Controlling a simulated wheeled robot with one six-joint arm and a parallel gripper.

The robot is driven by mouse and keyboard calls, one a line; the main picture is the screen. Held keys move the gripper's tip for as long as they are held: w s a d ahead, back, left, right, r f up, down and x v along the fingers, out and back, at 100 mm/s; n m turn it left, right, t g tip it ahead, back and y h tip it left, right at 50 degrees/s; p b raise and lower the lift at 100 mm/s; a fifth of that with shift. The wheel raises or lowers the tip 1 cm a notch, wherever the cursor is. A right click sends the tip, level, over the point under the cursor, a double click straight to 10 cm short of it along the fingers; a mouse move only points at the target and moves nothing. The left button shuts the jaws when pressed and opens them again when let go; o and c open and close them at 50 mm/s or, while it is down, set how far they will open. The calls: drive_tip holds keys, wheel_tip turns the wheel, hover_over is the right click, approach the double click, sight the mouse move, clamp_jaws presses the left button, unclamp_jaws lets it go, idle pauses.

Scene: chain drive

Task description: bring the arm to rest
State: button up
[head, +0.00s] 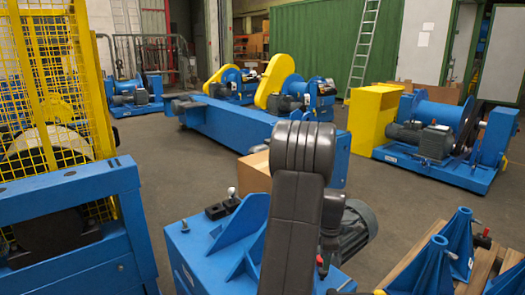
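My own dark grey arm rises from the bottom middle of the head view, its rounded joint at the top. It stands in front of a blue machine base (205,245) and covers part of it. A further dark part of the arm shows just right of the upright link. My gripper cannot be made out; it is hidden behind the arm or out of the picture, so nothing shows of its fingers or of anything in them.
A grey motor (357,228) sits close right of my arm. Blue brackets (430,268) stand on a wooden pallet (480,270) at lower right. A blue frame with a yellow mesh guard (75,75) is at left. A long blue machine (230,122) lies behind; grey floor (410,205) is clear at right.

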wheel_tip(320, 180, down, 5)
drive_tip(key=shift+f, duration=0.1)
idle(0.5)
